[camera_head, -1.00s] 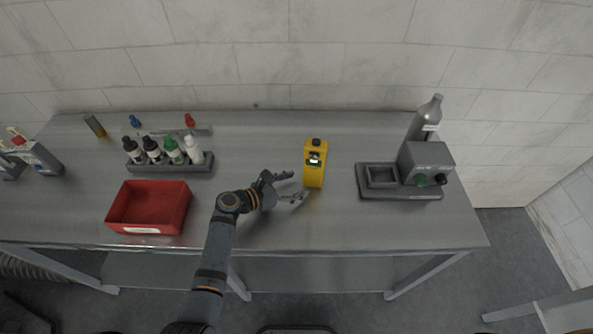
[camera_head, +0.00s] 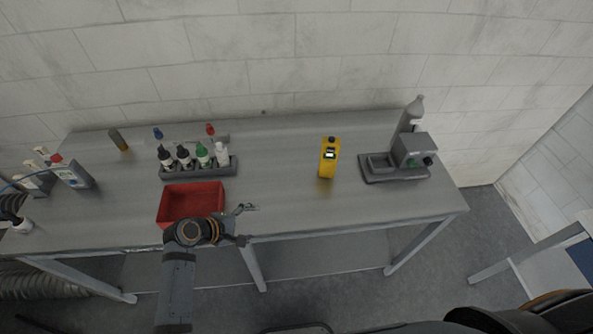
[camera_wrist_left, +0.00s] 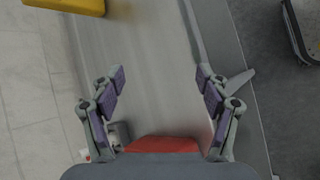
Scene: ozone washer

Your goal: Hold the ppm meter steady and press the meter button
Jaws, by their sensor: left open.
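The yellow ppm meter (camera_head: 328,160) stands upright on the grey table, right of the table's middle, with a small lit display near its top. Its button is too small to make out. In the left wrist view, part of a yellow body (camera_wrist_left: 70,4) shows at the top left edge. My left gripper (camera_head: 246,222) is open and empty at the table's front edge, beside the red bin and well apart from the meter. Its two spread fingers also show in the left wrist view (camera_wrist_left: 160,85). My right gripper is not in view.
A red bin (camera_head: 165,213) sits left of my left gripper. A rack (camera_head: 200,170) of several dropper bottles stands behind it. The table between rack and meter is clear.

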